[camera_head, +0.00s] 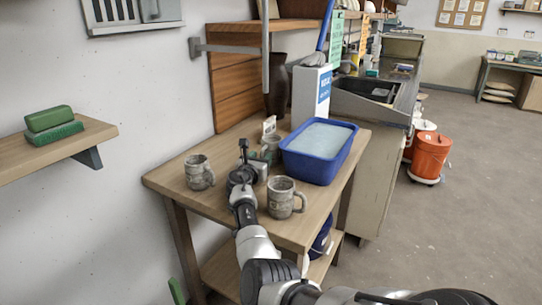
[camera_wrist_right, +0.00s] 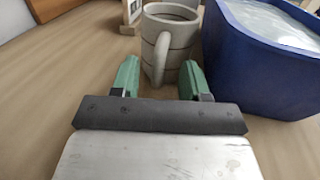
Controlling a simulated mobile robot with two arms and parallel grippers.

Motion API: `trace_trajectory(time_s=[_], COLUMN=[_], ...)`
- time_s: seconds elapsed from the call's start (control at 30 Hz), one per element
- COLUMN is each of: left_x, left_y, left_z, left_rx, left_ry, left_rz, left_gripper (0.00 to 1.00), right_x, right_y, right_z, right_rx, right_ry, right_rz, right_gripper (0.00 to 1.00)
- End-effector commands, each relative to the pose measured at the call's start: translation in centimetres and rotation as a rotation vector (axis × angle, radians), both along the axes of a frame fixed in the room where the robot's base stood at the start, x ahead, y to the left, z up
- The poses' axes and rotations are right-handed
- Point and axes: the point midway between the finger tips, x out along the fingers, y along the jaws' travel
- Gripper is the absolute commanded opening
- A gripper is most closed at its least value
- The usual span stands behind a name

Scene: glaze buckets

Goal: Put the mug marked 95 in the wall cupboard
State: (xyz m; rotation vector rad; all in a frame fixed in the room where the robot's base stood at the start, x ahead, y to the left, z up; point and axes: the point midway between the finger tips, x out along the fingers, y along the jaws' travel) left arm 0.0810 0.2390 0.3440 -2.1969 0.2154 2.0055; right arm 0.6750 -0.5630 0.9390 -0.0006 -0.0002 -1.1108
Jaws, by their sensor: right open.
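My right gripper (camera_wrist_right: 158,78) is open; its green fingertips stand on either side of the handle of a grey banded mug (camera_wrist_right: 170,42), close to its body. I cannot tell if they touch. In the head view my right gripper (camera_head: 247,160) reaches over the table, partly covering a mug (camera_head: 272,146) beside the blue tub. Another grey mug (camera_head: 199,173) stands at the table's left, and a larger-looking one (camera_head: 281,199) stands near the front edge with its handle to the right. No number is readable on any mug. I cannot make out the wall cupboard. My left gripper is not in view.
The blue tub (camera_head: 322,151) of pale liquid stands right of the mugs; it is close on the right in the wrist view (camera_wrist_right: 262,65). A small card (camera_head: 269,125) and a dark vase (camera_head: 277,92) stand behind. A wall shelf (camera_head: 50,152) holds green blocks (camera_head: 51,125).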

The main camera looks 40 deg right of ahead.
Motion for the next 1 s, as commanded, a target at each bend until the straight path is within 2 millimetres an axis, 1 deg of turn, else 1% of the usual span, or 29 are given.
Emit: trace_trajectory(time_s=[0.03,0.2,0.43,0.7,0.73,1.0], left_x=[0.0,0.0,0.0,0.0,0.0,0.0], left_y=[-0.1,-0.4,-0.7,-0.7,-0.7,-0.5], left_z=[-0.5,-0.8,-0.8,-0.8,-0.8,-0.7], left_rx=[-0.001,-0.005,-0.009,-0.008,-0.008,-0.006], left_ry=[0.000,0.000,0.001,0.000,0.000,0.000], left_rz=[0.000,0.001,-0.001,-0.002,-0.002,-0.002], left_gripper=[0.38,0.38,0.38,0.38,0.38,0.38], right_x=[0.3,0.8,0.9,0.8,0.9,0.9], right_y=[-0.6,-1.6,-1.6,-1.6,-1.6,-1.6], right_z=[-0.2,-0.1,-0.1,-0.1,-0.1,0.1], right_rx=[0.000,0.000,0.001,0.001,0.001,-0.002], right_ry=[0.000,0.000,0.000,0.000,0.000,-0.001], right_rz=[0.000,0.001,0.002,0.002,0.002,0.001], right_gripper=[0.45,0.45,0.45,0.04,0.00,0.00])
